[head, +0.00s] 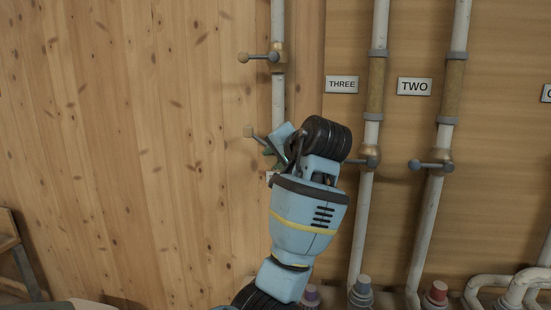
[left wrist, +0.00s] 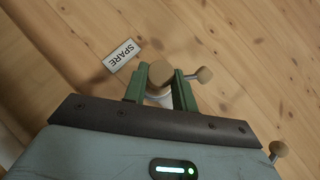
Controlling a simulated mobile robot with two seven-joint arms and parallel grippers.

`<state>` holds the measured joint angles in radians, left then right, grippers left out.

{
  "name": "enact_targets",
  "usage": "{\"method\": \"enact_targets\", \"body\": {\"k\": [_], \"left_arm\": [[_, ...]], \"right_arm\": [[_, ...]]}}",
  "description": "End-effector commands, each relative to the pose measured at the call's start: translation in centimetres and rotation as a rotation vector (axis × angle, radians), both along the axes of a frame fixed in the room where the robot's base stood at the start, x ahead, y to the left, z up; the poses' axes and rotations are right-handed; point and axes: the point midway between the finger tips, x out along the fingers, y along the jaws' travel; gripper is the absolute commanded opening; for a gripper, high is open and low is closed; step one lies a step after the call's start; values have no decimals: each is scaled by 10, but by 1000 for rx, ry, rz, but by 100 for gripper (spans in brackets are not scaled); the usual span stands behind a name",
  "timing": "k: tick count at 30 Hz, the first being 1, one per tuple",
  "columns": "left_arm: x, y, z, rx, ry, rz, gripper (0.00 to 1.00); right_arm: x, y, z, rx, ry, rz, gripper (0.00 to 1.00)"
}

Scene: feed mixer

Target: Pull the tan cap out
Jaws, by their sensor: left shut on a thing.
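The tan cap (left wrist: 160,73) is round and sits between the two green fingers of my left gripper (left wrist: 161,88) in the left wrist view. The fingers are shut on its sides. A pale white piece shows just below the cap between the fingers. In the head view my left gripper (head: 272,152) is at the left white pipe, beside the lower lever. There the cap is hidden behind my gripper and wrist. My right gripper is in neither view.
A lever with a tan knob (left wrist: 205,74) is close to the right finger; another knob (left wrist: 279,149) is lower right. A SPARE label (left wrist: 121,55) is left of the cap. Pipes under the THREE (head: 342,85) and TWO (head: 414,87) labels stand right of my arm.

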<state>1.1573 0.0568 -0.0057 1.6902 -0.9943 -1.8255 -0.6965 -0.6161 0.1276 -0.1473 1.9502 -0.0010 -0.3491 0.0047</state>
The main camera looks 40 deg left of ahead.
Motion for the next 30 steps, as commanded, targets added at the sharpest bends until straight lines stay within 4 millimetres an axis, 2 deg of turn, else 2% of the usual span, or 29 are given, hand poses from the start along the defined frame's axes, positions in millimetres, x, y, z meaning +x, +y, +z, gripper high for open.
{"method": "enact_targets", "body": {"k": [30], "left_arm": [[-20, -12, 0, 1, -2, 0, 0]], "right_arm": [[0, 0, 0, 0, -1, 0, 0]]}}
